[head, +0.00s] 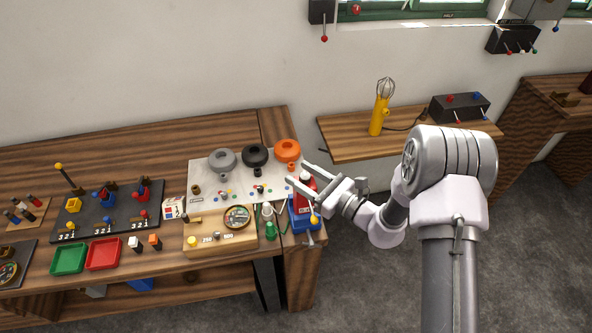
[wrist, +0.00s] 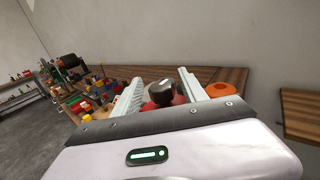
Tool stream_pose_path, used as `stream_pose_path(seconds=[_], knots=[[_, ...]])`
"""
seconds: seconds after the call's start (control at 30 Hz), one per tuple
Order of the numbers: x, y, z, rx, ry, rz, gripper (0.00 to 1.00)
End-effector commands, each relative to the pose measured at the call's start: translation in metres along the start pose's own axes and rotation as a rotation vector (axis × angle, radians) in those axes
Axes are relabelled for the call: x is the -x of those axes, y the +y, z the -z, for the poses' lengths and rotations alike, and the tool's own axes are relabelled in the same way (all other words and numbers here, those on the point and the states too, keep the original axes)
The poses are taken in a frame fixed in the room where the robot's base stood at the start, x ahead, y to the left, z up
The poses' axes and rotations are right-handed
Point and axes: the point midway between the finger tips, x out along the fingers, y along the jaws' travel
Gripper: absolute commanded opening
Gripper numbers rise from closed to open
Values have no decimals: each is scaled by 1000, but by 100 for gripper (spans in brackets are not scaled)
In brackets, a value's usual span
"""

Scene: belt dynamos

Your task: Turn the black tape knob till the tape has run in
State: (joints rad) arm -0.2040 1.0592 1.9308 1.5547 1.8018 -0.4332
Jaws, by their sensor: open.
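A black knob (wrist: 161,92) with a pale mark on top shows between my fingers in the wrist view. It stands over a red body; in the head view the red body (head: 304,190) sits in a blue base (head: 303,217) at the right end of the bench. My gripper (head: 297,174) is open, with its fingers reaching left over the red body. In the wrist view my fingers (wrist: 159,76) lie to either side of the knob, with gaps; contact cannot be made out. No tape can be made out clearly.
A lever with a yellow ball (head: 314,219) stands at the blue base's front. Grey, black (head: 255,155) and orange (head: 287,150) round pieces stand behind on a white sheet. A wooden box (head: 218,243) and green bottle (head: 270,232) are left. Floor right of the bench is clear.

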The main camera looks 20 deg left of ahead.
Motion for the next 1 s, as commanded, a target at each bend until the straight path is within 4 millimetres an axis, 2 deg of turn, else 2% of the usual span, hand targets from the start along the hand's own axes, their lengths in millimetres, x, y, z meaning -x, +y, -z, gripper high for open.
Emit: stream_pose_path(seconds=[0.1, 0.2, 0.47, 0.57, 0.73, 1.0], knots=[[-16, 0, 0, 1, 1, -2, 50], [-22, 0, 0, 1, 0, 0, 50], [-24, 0, 0, 1, 1, 0, 50], [-24, 0, 0, 1, 1, 0, 34], [-24, 0, 0, 1, 1, 0, 1], [-24, 0, 1, 1, 1, -16, 0]])
